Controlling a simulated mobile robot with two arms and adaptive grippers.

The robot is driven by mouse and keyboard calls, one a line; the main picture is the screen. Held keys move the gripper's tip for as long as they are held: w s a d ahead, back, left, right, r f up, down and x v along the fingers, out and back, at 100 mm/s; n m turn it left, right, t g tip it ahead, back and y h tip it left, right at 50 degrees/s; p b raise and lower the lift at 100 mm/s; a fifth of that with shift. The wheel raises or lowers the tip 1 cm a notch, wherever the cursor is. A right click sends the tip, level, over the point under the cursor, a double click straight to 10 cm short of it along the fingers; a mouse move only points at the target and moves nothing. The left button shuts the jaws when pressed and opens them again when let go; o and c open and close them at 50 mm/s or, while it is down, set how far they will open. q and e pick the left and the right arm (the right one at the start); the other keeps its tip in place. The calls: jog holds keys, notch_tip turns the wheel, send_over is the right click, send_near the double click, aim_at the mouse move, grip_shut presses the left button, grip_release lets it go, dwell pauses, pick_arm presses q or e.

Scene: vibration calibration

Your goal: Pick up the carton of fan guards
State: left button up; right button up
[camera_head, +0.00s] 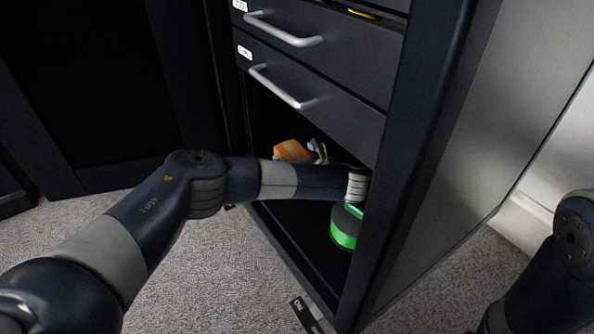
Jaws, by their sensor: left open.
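An orange box (292,150), which looks like the carton of fan guards, sits at the back of the open lower compartment of the dark cabinet. My forearm hides its lower part. My left arm reaches into this compartment from the left. Its gripper (318,152) shows only in small part beyond the forearm, just right of the orange box, with its jaws open. I cannot tell whether it touches the box. My right gripper is out of view; only part of my right arm shows at the lower right.
A green round object (343,230) stands on the compartment floor below my left wrist.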

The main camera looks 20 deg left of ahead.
pick_arm(q)
jog(key=c, duration=1.2)
jog(key=shift+r, duration=0.1)
